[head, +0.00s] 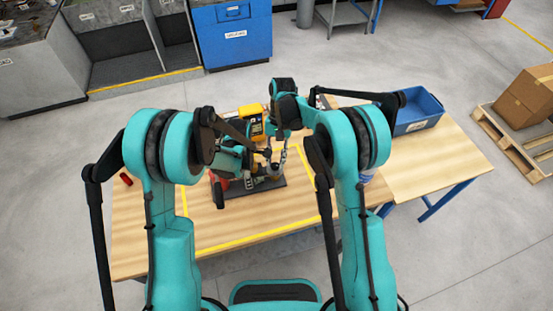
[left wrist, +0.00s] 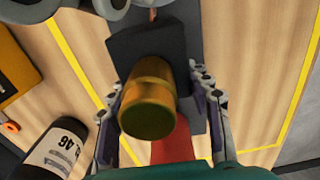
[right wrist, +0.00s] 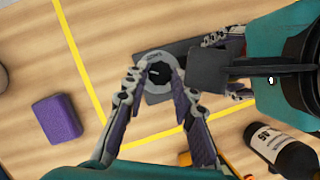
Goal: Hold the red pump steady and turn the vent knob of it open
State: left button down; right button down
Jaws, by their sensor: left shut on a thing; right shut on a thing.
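The red pump stands on a dark base (head: 270,184) in the middle of the table, mostly covered by my arms. A red part of the pump (left wrist: 170,151) and a brass cylinder (left wrist: 148,102) show in the left wrist view. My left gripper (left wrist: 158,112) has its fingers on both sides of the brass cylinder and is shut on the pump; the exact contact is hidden. My right gripper (right wrist: 160,88) is shut around a round pale knob with a dark centre (right wrist: 160,66), above the dark base. In the head view my right gripper (head: 284,150) points down over the pump.
A yellow device (head: 251,117) stands behind the pump. A blue bin (head: 420,111) is at the right. A small red item (head: 126,179) is at the left. The front of the table is clear.

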jog(key=n, duration=0.1)
jog(key=n+h, duration=0.1)
jog(key=n, duration=0.1)
jog(key=n+h, duration=0.1)
jog(key=n, duration=0.1)
jog(key=shift+a, duration=0.25)
jog(key=shift+n, duration=0.3)
jog(key=c, duration=1.2)
grip_release()
jog(key=v, duration=1.2)
jog(key=shift+a, duration=0.15)
